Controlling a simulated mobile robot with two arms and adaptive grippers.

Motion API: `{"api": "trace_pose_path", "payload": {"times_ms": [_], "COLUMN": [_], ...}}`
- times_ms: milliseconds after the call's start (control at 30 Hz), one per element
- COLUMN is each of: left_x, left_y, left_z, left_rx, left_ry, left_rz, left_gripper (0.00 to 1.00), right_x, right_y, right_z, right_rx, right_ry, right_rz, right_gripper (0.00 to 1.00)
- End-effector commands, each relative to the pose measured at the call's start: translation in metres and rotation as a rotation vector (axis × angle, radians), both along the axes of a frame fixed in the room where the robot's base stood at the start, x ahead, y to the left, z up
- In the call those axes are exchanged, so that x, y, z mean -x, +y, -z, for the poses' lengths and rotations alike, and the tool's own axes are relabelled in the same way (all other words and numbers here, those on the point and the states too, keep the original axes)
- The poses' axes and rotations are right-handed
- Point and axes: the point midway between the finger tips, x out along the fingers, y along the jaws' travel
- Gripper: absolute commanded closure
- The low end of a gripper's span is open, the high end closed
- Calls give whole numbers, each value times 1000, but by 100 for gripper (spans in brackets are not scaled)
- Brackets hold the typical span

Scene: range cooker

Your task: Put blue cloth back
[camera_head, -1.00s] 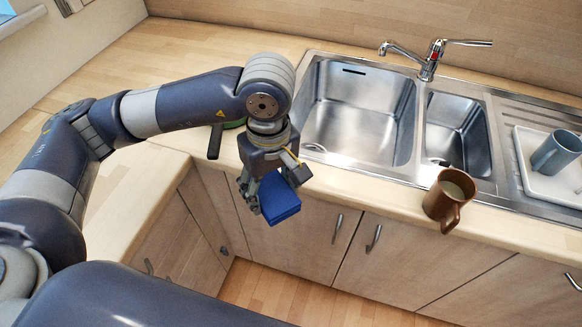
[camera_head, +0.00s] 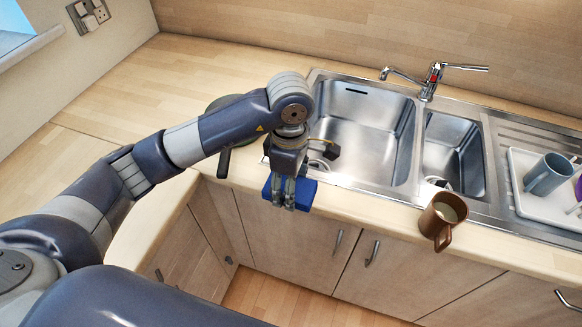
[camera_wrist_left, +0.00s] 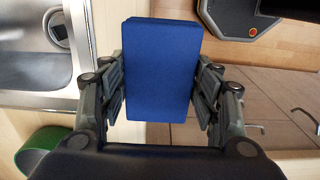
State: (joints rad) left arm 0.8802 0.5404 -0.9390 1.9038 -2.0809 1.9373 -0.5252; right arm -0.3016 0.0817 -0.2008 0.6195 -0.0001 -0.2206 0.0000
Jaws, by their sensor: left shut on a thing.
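The blue cloth (camera_head: 304,193) is a folded, block-like piece held by my left gripper (camera_head: 290,192) in front of the counter edge, left of the sink's large basin. In the left wrist view the cloth (camera_wrist_left: 161,70) sits between both fingers of my left gripper (camera_wrist_left: 162,90), which press on its two sides. The sink (camera_head: 362,125) has a large left basin and a smaller right one. My right gripper is in neither view.
A brown mug (camera_head: 443,217) stands at the counter's front edge. A grey-blue mug (camera_head: 546,174) stands on a white tray (camera_head: 519,196) at the right. A green pan (camera_head: 222,102) lies partly behind my arm. The tap (camera_head: 431,80) rises behind the sink.

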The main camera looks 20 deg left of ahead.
Motion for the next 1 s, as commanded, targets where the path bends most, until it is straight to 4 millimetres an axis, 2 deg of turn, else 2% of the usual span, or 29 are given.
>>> {"api": "trace_pose_path", "payload": {"times_ms": [33, 200, 333, 467, 600, 733, 1000], "left_x": [-12, -45, -58, -62, -61, -62, -62], "left_y": [4, 12, 16, 17, 18, 17, 17], "left_z": [-3, 1, 4, 8, 26, 39, 42], "left_rx": [-1, 1, 1, 1, 0, 1, 1], "left_ry": [4, 2, 1, 3, 6, 2, 0], "left_rz": [-4, -1, 2, 3, 2, 3, 4], "left_gripper": [61, 61, 61, 61, 61, 61, 61], "right_x": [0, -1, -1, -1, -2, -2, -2], "right_y": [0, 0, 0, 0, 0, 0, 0], "right_z": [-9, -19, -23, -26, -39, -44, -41], "right_rx": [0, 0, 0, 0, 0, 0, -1], "right_ry": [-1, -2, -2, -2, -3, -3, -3], "right_rz": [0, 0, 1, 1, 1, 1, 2], "right_gripper": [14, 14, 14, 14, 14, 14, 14]}}
